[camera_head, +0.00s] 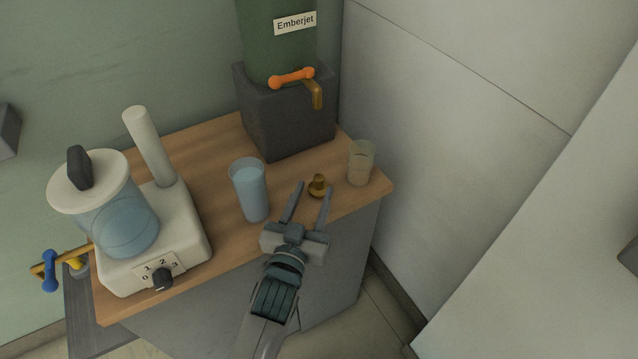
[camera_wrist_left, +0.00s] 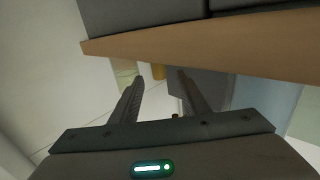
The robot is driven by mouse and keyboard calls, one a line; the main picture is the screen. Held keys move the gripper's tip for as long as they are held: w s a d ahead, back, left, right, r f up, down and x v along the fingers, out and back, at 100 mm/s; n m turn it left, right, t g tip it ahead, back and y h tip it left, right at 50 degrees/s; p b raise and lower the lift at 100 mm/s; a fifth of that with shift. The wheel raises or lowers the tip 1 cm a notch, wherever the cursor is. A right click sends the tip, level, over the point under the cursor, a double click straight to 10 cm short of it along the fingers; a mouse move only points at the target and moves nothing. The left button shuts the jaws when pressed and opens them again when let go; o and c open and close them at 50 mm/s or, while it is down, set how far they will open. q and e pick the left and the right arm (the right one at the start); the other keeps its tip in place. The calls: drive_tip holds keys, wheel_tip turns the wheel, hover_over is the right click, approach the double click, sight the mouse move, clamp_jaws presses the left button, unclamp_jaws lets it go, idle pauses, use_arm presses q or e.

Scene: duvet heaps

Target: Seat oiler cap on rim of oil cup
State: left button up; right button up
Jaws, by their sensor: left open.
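A small brass knobbed piece (camera_head: 317,186), which looks like the oiler cap, stands on the wooden counter. A brass-coloured shape (camera_wrist_left: 158,71) shows beyond the fingers in the left wrist view. A clear, yellowish cup (camera_head: 361,163) stands to its right near the counter's corner; I cannot tell for sure that it is the oil cup. My left gripper (camera_head: 309,190) is open, its fingers pointing at the brass piece and nothing held between them. In the left wrist view the open gripper (camera_wrist_left: 158,82) is also empty. My right gripper is not in view.
A blue tumbler (camera_head: 249,190) stands left of my left gripper. A white blender (camera_head: 165,235) with a jug fills the counter's left. A green dispenser (camera_head: 277,40) with a brass spout stands on a dark block (camera_head: 290,125) behind. A wall bounds the right.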

sight(317, 184)
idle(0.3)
use_arm(q)
drive_tip(key=shift+w+d, duration=0.15)
drive_tip(key=shift+w, duration=0.3)
drive_tip(key=p+x, duration=0.1)
drive_tip(key=x, duration=0.2)
drive_tip(key=shift+f, duration=0.2)
drive_tip(key=shift+w+d+f, duration=0.1)
drive_tip(key=shift+w+d, duration=0.05)
drive_tip(key=shift+w, duration=0.5)
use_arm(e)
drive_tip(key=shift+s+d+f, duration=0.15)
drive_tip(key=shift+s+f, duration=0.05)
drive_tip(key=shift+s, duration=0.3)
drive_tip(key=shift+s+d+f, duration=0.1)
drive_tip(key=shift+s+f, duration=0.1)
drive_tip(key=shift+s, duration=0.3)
use_arm(q)
drive_tip(key=shift+c, duration=0.7)
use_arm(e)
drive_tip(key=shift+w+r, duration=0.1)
use_arm(q)
clamp_jaws()
